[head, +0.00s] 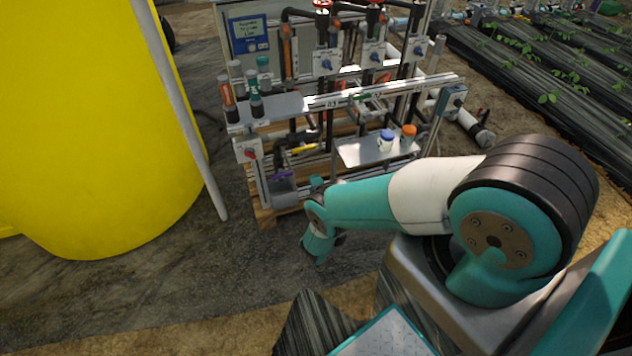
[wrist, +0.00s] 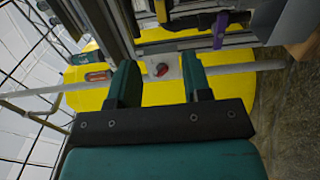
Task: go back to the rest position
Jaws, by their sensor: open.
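My gripper (wrist: 159,70) shows in the wrist view with its two dark green fingers apart and nothing held between them. Beyond the gap is a grey box with a red knob (wrist: 162,69); I cannot tell how far off it is. In the head view my arm reaches left, with its wrist end low in front of the skid (head: 321,102). The fingers are too small there to make out clearly.
A large yellow tank (head: 95,120) stands left, with a grey pipe (head: 180,105) slanting before it. The skid carries upright tubes (head: 254,92) and a shelf (head: 358,154) with a blue-lidded jar (head: 386,140) and an orange-lidded jar (head: 408,134). Ground at front left is clear.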

